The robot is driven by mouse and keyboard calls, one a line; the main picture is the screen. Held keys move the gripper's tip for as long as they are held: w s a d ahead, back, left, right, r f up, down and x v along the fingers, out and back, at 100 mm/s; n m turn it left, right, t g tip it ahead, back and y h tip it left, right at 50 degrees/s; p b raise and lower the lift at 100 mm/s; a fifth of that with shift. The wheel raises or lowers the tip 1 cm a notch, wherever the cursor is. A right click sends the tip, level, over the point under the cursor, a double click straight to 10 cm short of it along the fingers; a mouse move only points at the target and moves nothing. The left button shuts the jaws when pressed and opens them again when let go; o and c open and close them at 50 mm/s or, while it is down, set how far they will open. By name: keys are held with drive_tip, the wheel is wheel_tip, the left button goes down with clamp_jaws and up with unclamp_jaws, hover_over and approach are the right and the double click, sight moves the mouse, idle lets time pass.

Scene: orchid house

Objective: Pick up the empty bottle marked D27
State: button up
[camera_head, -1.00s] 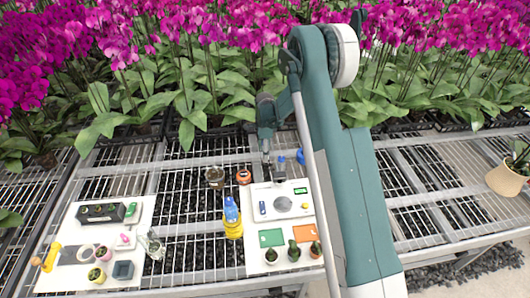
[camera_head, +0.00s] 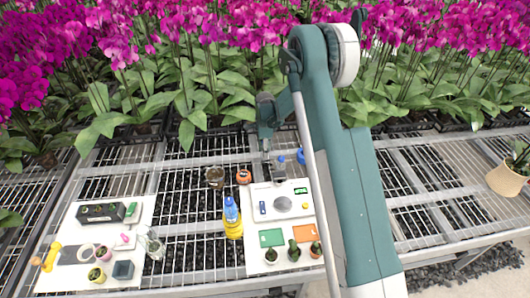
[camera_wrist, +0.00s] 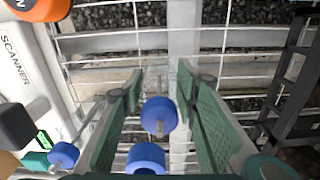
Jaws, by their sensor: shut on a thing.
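My gripper (camera_wrist: 158,100) has its two green fingers on either side of a blue-capped bottle (camera_wrist: 158,113) in the wrist view. The fingers are shut on it with a wide gap between them. The bottle's body is clear and hard to make out, and no D27 marking can be read. In the head view, my gripper (camera_head: 268,172) is at the back of the right white board, beside a clear bottle with a blue cap (camera_head: 281,160). Another blue-capped item (camera_wrist: 63,155) is left of the fingers in the wrist view. A blue round piece (camera_wrist: 146,158) shows low between the fingers.
An orange round item (camera_head: 244,177) and a brown jar (camera_head: 215,177) stand nearby. Slatted bench and orchids surround them.

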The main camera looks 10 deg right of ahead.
drive_tip(key=shift+r, duration=4.95)
